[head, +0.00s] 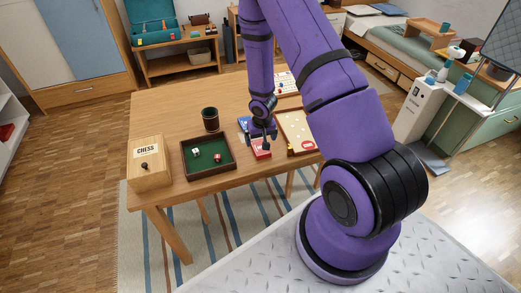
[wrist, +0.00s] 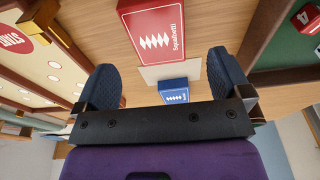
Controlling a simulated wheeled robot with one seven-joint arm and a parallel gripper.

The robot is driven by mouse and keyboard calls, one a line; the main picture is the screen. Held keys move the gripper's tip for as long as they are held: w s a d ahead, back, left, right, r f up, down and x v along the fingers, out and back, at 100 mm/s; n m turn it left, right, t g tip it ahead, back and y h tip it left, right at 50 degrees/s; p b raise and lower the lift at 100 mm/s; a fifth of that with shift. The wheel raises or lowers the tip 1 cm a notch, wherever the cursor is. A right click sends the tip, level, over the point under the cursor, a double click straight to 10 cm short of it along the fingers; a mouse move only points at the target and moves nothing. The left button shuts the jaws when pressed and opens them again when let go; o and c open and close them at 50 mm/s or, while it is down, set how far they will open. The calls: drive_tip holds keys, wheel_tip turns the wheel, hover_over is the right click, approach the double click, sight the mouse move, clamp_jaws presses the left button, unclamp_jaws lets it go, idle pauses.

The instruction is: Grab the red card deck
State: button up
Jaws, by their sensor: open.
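The red card deck (head: 260,154) lies on the wooden table near its front edge, between the green dice tray and the board game. In the wrist view the red deck (wrist: 154,30), with white lettering, is at the top centre, beyond the fingertips. My gripper (head: 262,135) is low over the table, just behind the red deck in the head view. In the wrist view my gripper (wrist: 164,80) has its two dark fingers wide apart with nothing held between them. A blue card deck (wrist: 174,91) shows between the fingers, and also behind my gripper in the head view (head: 243,123).
The dice tray (head: 208,172) is left of the red deck, with a dark cup (head: 210,119) behind it. A chess box (head: 149,162) stands at the table's left end. The board game (head: 299,130) lies close on the right. A pale flat piece (wrist: 170,71) lies near the blue deck.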

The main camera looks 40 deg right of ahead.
sight(260, 147)
drive_tip(key=shift+w+d+f, duration=0.15)
drive_tip(key=shift+f, duration=2.45)
drive_tip(key=c, duration=1)
drive_tip(key=shift+r, duration=0.15)
